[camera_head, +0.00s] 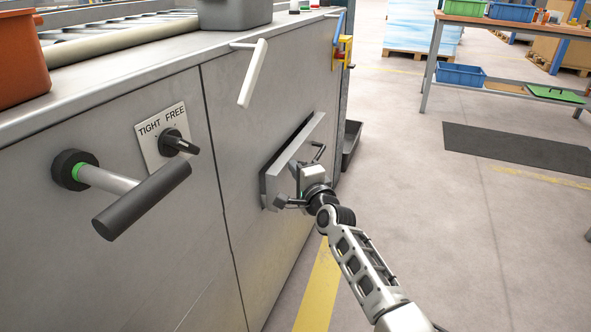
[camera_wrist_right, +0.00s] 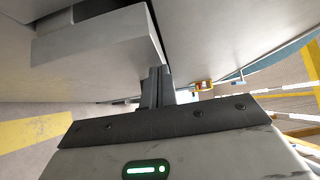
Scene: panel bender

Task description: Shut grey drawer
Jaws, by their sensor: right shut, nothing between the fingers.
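The grey drawer (camera_head: 292,152) is low on the right part of the machine's front. Its front stands out a little from the panel, with a dark side showing below its left end. In the right wrist view, the fingers (camera_wrist_right: 156,82) are shut and empty, close beside the end of the drawer front (camera_wrist_right: 98,45). I cannot tell whether they touch it. My left gripper is not in view.
A dark roller handle (camera_head: 142,200) and a TIGHT/FREE knob (camera_head: 176,143) stick out at left. A white lever (camera_head: 253,73) hangs above the drawer. An orange bin (camera_head: 20,60) and a grey bin (camera_head: 232,12) sit on top. The floor at right is open, with a dark mat (camera_head: 515,148).

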